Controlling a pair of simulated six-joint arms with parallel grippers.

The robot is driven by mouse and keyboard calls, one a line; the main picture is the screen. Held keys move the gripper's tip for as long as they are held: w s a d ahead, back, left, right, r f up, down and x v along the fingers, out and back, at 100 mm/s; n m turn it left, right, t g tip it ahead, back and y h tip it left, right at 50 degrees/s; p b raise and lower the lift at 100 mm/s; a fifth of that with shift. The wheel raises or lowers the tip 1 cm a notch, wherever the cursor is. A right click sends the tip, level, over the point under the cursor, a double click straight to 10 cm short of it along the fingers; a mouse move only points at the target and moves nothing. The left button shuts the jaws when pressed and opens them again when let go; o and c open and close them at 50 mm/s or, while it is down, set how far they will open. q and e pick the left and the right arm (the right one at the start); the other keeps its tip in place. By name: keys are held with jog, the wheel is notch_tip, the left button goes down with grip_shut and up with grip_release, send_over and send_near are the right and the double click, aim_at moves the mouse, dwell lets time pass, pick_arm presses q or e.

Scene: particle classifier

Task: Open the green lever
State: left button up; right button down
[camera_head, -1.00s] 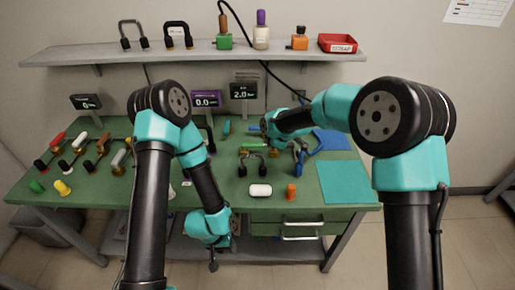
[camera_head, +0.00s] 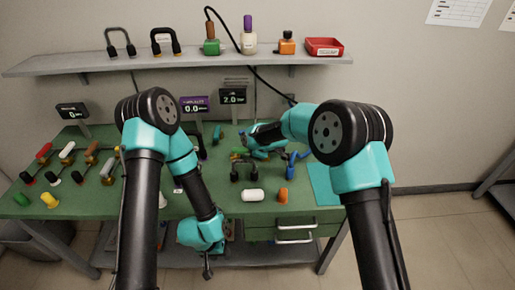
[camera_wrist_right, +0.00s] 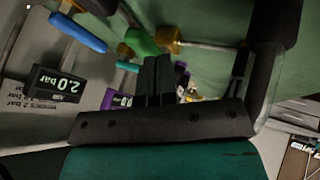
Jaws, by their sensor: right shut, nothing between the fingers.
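The green lever (camera_wrist_right: 143,42) sits on a brass fitting (camera_wrist_right: 168,40) in the right wrist view, just beyond my right fingertips. My right gripper (camera_wrist_right: 158,66) is shut and empty, its fingers together and pointing at the lever; I cannot tell whether they touch it. In the head view only a small green part of the lever (camera_head: 239,151) shows, beside my right wrist, which hides the rest. My left gripper (camera_head: 208,272) hangs low in front of the bench, away from the lever; its fingers are too small to read.
A blue lever (camera_wrist_right: 78,32) is close to the green one. A black handle (camera_head: 244,170) stands in front, with a white cylinder (camera_head: 253,195) and an orange one (camera_head: 283,195) nearer the bench edge. Gauge displays (camera_head: 233,96) stand behind. Several coloured levers are at left.

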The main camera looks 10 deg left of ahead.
jog(key=shift+x, duration=1.2)
jog(key=shift+w+d, duration=0.1)
jog(key=shift+d, duration=0.05)
